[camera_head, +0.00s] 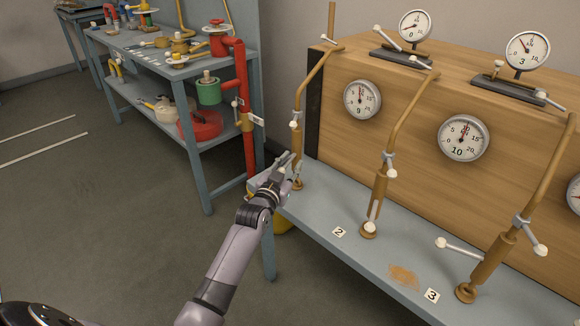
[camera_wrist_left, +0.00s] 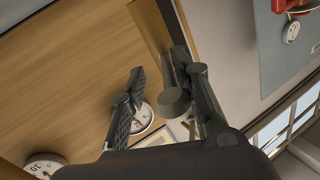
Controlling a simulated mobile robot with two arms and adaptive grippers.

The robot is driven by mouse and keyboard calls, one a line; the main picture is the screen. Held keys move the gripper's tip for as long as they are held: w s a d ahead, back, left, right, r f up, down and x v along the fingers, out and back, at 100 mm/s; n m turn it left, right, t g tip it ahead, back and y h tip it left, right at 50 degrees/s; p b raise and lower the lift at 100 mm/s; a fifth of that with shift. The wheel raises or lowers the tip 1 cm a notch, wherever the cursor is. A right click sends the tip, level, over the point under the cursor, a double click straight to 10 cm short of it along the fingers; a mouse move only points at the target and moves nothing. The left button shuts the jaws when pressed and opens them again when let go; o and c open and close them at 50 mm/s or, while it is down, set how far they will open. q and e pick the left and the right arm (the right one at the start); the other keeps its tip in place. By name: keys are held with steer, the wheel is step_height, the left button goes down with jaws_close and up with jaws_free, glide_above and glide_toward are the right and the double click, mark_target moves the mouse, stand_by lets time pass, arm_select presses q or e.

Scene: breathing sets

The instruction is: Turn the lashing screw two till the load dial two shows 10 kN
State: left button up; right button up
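Lashing screw two (camera_head: 379,190) is a brass turnbuckle on a bent rod, with a grey handle and white knobs, standing by label 2 (camera_head: 338,232). The load dial (camera_head: 463,138) up and right of it has its needle near the top and shows 10; it also shows in the left wrist view (camera_wrist_left: 45,165). My left gripper (camera_head: 289,162) is at the leftmost lashing screw (camera_head: 297,170), away from screw two. In the left wrist view its fingers (camera_wrist_left: 160,75) are apart, with a dark grey cylinder (camera_wrist_left: 173,102) between them; contact cannot be told. My right gripper is out of view.
Two gauges (camera_head: 414,27) (camera_head: 527,52) stand on top. The third screw (camera_head: 490,262) is at right. A cluttered blue bench (camera_head: 160,60) with a red pipe (camera_head: 246,110) stands left; the floor is clear.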

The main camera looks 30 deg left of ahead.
arm_select(q)
steer(key=shift+r, duration=0.3)
steer(key=s+d, duration=0.1)
steer(key=s, duration=1.1)
steer(key=shift+f, duration=0.4)
steer(key=shift+c, duration=0.2)
